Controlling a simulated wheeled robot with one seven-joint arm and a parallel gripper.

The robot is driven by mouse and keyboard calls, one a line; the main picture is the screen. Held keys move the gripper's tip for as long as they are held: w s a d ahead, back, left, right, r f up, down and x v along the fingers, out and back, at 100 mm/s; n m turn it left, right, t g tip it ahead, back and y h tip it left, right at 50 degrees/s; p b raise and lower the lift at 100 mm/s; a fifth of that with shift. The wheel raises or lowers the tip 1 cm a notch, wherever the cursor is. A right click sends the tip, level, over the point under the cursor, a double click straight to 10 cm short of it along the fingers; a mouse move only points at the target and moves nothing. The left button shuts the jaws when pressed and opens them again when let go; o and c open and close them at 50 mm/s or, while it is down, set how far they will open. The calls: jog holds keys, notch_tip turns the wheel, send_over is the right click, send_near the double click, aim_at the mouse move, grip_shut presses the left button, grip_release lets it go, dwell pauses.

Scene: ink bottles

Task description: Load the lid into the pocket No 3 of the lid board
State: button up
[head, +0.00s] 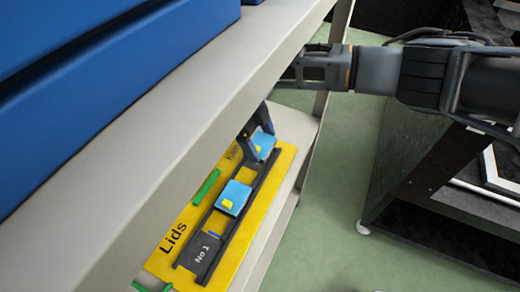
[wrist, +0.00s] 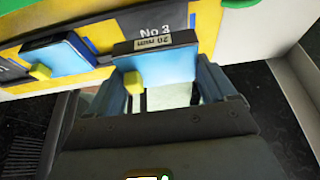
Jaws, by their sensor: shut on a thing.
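My gripper (head: 256,142) is shut on a blue lid (head: 265,141) with a yellow knob, at the far end of the lid board. In the wrist view my gripper (wrist: 160,82) has a finger on each side of this lid (wrist: 175,66), whose edge label reads 20 mm. The dark lid board (head: 203,252) lies on a yellow mat. The No 3 pocket (wrist: 160,20) shows its label just beyond the held lid. I cannot tell whether the lid touches the pocket floor. A second blue lid (head: 235,195) sits in the middle of the board, beside it.
The yellow mat (head: 165,262) marked Lids lies on a pale lower shelf. A pale upper shelf (head: 190,105) with blue boxes (head: 90,40) overhangs it. Green bars (head: 206,187) lie along the mat's left side. The No 1 pocket (head: 200,255) is empty.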

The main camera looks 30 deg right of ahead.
aim_at(256, 142)
jog(key=shift+f, duration=1.95)
jog(key=shift+f+b, duration=0.1)
jog(key=shift+b, duration=0.25)
jog(key=o, duration=0.9)
jog(key=shift+c, duration=0.2)
jog(key=shift+r, duration=0.25)
jog(key=p+v, duration=0.1)
jog(key=v, duration=1)
jog(key=shift+w+r, duration=0.15)
jog(key=shift+r, duration=0.15)
jog(key=shift+a, duration=0.15)
